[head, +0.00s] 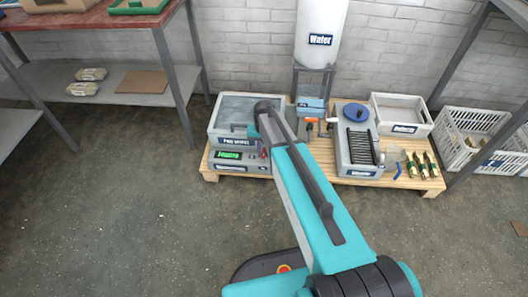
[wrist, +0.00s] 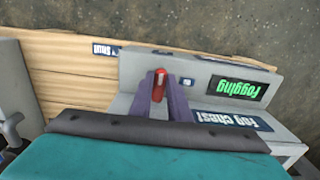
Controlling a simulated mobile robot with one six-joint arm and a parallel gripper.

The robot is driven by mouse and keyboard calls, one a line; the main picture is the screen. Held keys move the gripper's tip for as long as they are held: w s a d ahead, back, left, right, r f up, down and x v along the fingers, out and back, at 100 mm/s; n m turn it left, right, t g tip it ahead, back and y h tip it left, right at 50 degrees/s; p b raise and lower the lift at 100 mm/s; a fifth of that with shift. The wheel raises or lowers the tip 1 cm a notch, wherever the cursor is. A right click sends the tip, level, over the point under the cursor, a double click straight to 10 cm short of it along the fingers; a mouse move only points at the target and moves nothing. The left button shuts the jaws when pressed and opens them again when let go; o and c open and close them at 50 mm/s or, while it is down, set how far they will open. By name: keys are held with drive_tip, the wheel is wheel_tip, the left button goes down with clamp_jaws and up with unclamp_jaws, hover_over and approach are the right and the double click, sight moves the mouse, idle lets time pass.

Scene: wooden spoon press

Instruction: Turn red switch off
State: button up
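The fog chest (head: 236,125) is a grey box at the left of the wooden pallet, with a lit green "Fogging" display (wrist: 238,88) on its front panel. The red switch (wrist: 159,86) is on this panel, beside the display; it shows as a small red spot in the head view (head: 264,154). The gap between the fingers is narrow. I cannot tell whether they touch the switch. In the head view my arm hides most of the gripper.
A white water tank (head: 322,35) stands behind the pallet (head: 212,178). A grey machine with a blue knob (head: 355,112) and several brass-coloured fittings (head: 421,165) stand on its right. Shelves flank the pallet. The floor in front is mostly clear.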

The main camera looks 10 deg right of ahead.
clamp_jaws()
drive_tip(key=shift+r+m+p, duration=0.15)
drive_tip(key=shift+m+p, duration=0.25)
drive_tip(key=shift+p, duration=0.2)
drive_tip(key=m+p, duration=0.2)
drive_tip(key=shift+w+a+r+p, duration=0.1)
drive_tip(key=shift+p, duration=0.25)
drive_tip(key=m+p, duration=0.4)
drive_tip(key=m, duration=0.1)
drive_tip(key=shift+w+a, duration=0.15)
drive_tip(key=shift+w, duration=0.05)
drive_tip(key=m+p, duration=0.1)
drive_tip(key=m, duration=0.1)
drive_tip(key=m+p, duration=0.2)
drive_tip(key=m, duration=0.1)
drive_tip(key=shift+w+m, duration=0.2)
drive_tip(key=shift+m, duration=0.1)
drive_tip(key=m, duration=0.1)
drive_tip(key=m+p, duration=0.1)
drive_tip(key=m, duration=0.2)
drive_tip(key=shift+w+f+m+p, duration=0.15)
drive_tip(key=shift+f+m+p, duration=0.15)
drive_tip(key=shift+p, duration=0.1)
